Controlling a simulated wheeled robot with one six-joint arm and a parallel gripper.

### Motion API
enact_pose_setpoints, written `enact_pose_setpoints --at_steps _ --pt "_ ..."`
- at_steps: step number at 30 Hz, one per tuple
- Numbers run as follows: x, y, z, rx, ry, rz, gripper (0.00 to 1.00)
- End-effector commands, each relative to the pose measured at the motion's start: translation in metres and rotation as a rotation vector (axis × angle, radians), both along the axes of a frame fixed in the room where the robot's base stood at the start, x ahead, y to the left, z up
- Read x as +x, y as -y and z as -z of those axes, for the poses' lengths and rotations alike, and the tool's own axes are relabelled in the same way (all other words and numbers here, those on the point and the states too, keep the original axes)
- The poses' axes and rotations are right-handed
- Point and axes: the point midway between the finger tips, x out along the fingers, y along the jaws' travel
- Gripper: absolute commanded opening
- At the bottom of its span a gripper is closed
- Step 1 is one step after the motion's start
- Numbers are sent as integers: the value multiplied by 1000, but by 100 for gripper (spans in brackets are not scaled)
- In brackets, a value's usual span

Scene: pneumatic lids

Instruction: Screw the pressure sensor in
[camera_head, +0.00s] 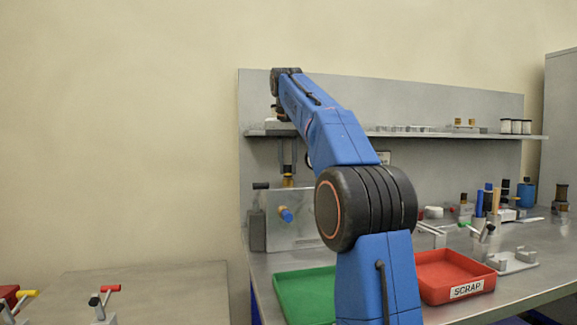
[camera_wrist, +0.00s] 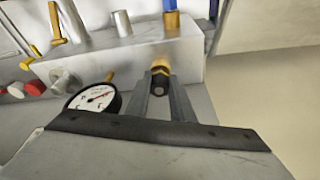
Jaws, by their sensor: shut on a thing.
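My gripper (camera_head: 287,158) points down over the grey block (camera_head: 310,228) in the head view. It is shut on a small black and brass part, which looks like the pressure sensor (camera_head: 288,176). In the wrist view my gripper's two fingers (camera_wrist: 162,100) stand on either side of the sensor (camera_wrist: 158,77), with its brass end away from me. That end meets or lies very near the grey block (camera_wrist: 120,58). I cannot tell whether its thread is engaged. A round white-faced gauge (camera_wrist: 93,98) shows left of the fingers.
A blue-ended brass fitting (camera_head: 285,214) sticks out of the block's front. A green tray (camera_head: 304,297) and a red SCRAP tray (camera_head: 454,278) lie on the bench. Bottles and tools crowd the right. A shelf (camera_head: 450,135) runs behind my arm.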

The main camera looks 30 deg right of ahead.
Motion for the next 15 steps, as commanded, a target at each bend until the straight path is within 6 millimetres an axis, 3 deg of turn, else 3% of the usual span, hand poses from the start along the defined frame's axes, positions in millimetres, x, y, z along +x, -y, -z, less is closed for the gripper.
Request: enact_pose_setpoints --at_steps 9,15 --pt "3 -2 0 -3 4 303 0" --pt "3 -3 0 -2 3 394 0"
